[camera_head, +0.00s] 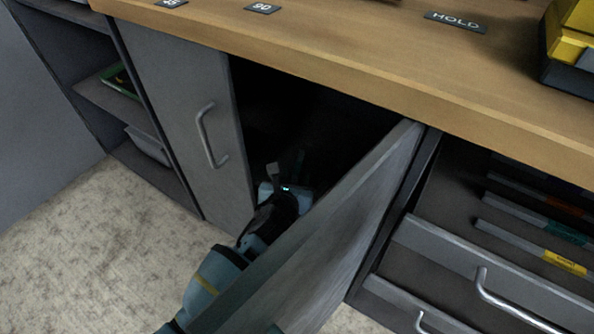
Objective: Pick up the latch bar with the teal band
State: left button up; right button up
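The latch bar with the teal band (567,235) lies in the open drawer at the right, among other grey bars. Its right end runs toward the picture edge. My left gripper (286,166) is low inside the dark open cabinet, far to the left of that bar. Its two fingers look apart, with nothing clear between them. The open cabinet door (350,215) stands between the gripper and the drawer and hides part of my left arm. My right gripper is not in view.
A bar with a yellow band (565,263) lies in front of the teal one, and darker bars lie behind. The wooden counter (350,60) overhangs the drawer's back. A closed door with a handle (210,135) is left of the opening. A yellow-and-black object (572,50) stands on the counter.

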aim_at(297, 168)
pick_arm(q)
jog(key=w+f+b, duration=0.2)
jog(key=w, duration=0.1)
jog(key=shift+d+f, duration=0.1)
jog(key=shift+d, duration=0.1)
jog(key=shift+w+d+b, duration=0.1)
jog(key=shift+w+b, duration=0.35)
jog(key=shift+w, duration=0.05)
grip_shut()
